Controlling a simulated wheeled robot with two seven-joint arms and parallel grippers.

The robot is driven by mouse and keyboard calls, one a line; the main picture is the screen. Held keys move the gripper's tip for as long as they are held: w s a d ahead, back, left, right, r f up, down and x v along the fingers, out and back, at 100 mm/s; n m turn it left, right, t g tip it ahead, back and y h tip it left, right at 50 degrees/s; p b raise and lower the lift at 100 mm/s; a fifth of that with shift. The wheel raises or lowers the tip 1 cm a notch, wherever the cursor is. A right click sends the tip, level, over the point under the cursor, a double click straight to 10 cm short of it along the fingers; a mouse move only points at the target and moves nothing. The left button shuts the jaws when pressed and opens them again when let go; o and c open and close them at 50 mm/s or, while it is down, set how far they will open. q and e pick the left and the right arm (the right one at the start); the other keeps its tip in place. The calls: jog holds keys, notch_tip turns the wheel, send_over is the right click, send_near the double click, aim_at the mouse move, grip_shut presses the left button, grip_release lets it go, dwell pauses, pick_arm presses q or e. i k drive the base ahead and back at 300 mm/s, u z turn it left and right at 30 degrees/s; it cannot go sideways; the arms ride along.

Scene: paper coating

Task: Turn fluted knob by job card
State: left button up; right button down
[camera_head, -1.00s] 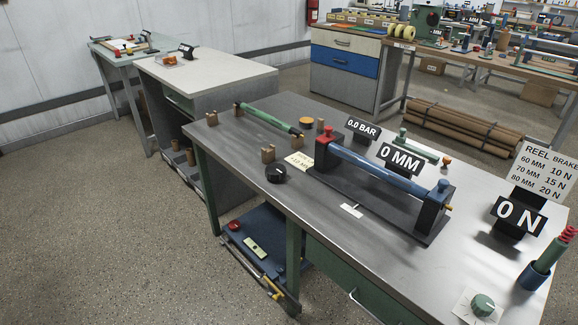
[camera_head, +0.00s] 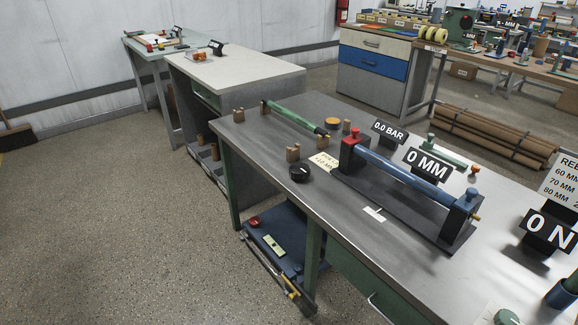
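A green fluted knob (camera_head: 507,317) on a pale square plate is at the bottom right edge of the head view, partly cut off. The job card (camera_head: 565,182) stands at the right edge; its heading and values are cut off by the frame. A black display reading 0 N (camera_head: 548,231) stands in front of it. A black round knob (camera_head: 300,173) sits on the bench near a small paper note (camera_head: 322,162). Neither of my grippers is in view.
The grey metal bench (camera_head: 345,205) holds a blue roller (camera_head: 405,172) in a black frame, with displays reading 0 MM (camera_head: 428,163) and 0.0 BAR (camera_head: 390,132). A blue lower platform (camera_head: 275,240) sticks out by the bench leg. The floor at left (camera_head: 120,230) is clear.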

aim_at(300, 171)
jog(key=u, duration=1.25)
jog(key=i, duration=2.9)
jog(key=z, duration=3.35)
